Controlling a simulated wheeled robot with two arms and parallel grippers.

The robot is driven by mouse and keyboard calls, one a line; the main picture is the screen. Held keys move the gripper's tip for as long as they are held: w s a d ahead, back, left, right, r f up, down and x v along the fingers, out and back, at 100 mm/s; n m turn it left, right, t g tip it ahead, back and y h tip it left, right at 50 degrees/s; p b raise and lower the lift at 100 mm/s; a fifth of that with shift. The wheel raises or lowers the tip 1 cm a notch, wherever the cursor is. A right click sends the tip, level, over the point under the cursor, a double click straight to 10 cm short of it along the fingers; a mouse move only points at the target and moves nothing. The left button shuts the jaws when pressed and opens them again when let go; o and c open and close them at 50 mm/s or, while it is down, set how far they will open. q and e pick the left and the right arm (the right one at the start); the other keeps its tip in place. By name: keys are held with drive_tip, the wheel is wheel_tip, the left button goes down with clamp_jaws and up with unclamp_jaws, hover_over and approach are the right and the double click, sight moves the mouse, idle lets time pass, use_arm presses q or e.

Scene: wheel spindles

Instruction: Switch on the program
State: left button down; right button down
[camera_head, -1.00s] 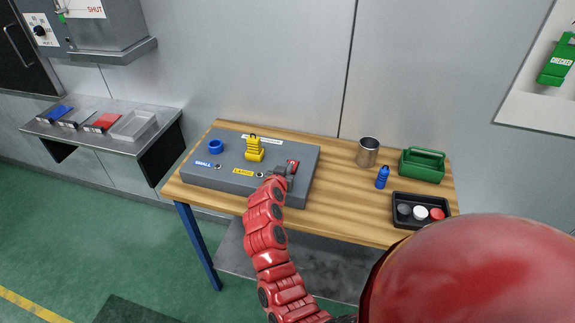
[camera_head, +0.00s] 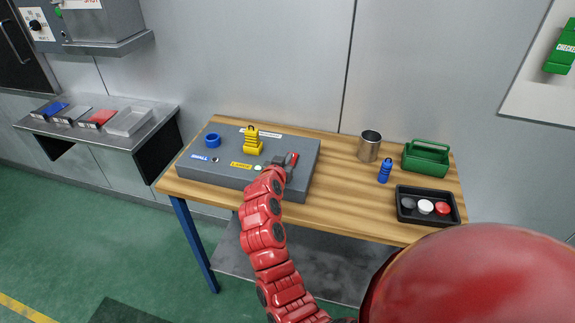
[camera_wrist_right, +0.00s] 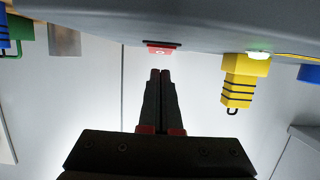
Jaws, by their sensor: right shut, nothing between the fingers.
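The grey control box (camera_head: 225,180) sits on the left of the wooden table, with "SMALL" and "LARGE" labels on its top. A red rocker switch (camera_head: 292,158) is at its right side; it also shows in the right wrist view (camera_wrist_right: 161,50), with a white mark. The lamp by the "LARGE" label (camera_head: 258,167) is lit pale green, also seen in the wrist view (camera_wrist_right: 258,55). The lamp by "SMALL" (camera_head: 215,160) is dark. My right gripper (camera_head: 281,165) is shut and empty, its tips (camera_wrist_right: 160,72) close to the switch, apparently just clear of it. My left gripper is out of view.
To the right are a metal cup (camera_head: 369,146), a blue bottle (camera_head: 385,170), a green carrier (camera_head: 426,158) and a black tray (camera_head: 427,219) with round pieces.

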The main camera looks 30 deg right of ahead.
wheel_tip(320, 180, up, 2)
drive_tip(key=shift+a+r, duration=0.15)
drive_tip(key=s+a+b, duration=0.3)
drive_tip(key=s+a, duration=0.4)
drive_tip(key=shift+a+r, duration=0.3)
drive_tip(key=shift+r, duration=0.05)
drive_tip(key=shift+w, duration=0.1)
